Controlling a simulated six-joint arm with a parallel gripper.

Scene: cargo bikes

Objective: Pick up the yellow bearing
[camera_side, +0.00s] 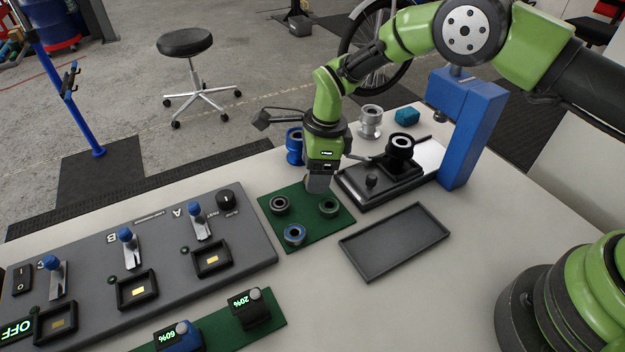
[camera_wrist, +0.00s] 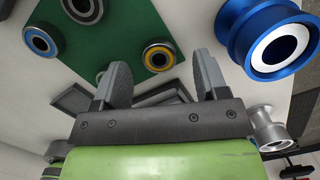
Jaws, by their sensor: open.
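The yellow bearing (camera_wrist: 158,57), a dark ring with a yellow inner band, lies flat on the green mat (camera_wrist: 115,35). My gripper (camera_side: 318,186) points down above the back part of the mat, apart from the bearing. In the wrist view my gripper (camera_wrist: 162,68) is open and empty, and the yellow bearing shows between and beyond its two fingers. A blue-ringed bearing (camera_side: 294,234) and a greyish bearing (camera_side: 279,204) share the mat.
A blue hub (camera_side: 294,147) stands close behind my gripper. A black fixture (camera_side: 375,190) and an empty dark tray (camera_side: 394,241) are to the right. A grey switch panel (camera_side: 150,245) lies left. A blue post (camera_side: 466,135) stands back right.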

